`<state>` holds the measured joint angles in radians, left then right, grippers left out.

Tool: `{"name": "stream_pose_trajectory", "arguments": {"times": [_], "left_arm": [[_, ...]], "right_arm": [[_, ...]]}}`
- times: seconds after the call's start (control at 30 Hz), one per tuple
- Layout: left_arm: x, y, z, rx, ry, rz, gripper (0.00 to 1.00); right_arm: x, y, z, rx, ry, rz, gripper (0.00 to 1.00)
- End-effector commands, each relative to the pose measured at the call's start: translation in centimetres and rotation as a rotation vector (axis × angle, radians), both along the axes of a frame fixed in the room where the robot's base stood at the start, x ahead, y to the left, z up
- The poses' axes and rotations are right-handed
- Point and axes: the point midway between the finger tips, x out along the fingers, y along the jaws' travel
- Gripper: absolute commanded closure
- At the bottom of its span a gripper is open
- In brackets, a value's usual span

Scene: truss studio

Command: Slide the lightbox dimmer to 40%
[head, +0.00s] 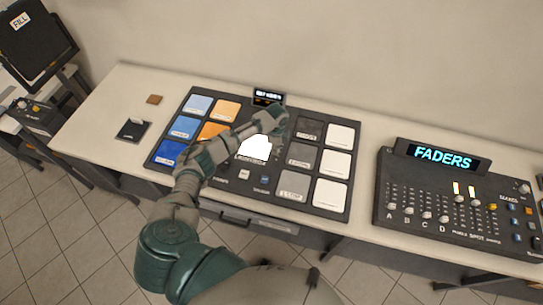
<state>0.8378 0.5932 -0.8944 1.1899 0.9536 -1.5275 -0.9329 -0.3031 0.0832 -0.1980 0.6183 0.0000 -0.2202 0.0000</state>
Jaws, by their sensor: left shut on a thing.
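The lightbox (258,147) is a glowing white patch in the middle of a dark panel (225,190) on the long table, partly covered by my left arm. My left gripper (277,122) is at the panel's upper middle, just above the lightbox and below a small display (268,97). It is shut on a small part there, which I take to be the dimmer slider; its fingers hide the part and its track. The display's text is too small to read surely. My right gripper is not in view.
Blue and orange swatches (227,111) lie left on the panel, grey and white ones (335,163) right. A FADERS console (460,212) stands at the right. Bare tabletop (363,165) separates panel and console.

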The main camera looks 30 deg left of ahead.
Motion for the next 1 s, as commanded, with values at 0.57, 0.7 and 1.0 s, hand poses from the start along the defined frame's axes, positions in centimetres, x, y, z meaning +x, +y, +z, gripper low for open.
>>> {"name": "stream_pose_trajectory", "arguments": {"times": [0.57,0.7,1.0], "left_arm": [[0.5,0.1,0.6,0.001,-0.006,0.001,0.58],[0.6,0.1,0.6,0.001,-0.005,0.001,0.58],[0.6,0.3,4.5,0.000,-0.008,-0.001,0.58]], "right_arm": [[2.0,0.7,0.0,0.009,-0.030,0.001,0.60],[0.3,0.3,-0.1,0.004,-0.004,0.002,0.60],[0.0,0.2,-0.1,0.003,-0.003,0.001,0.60]]}}
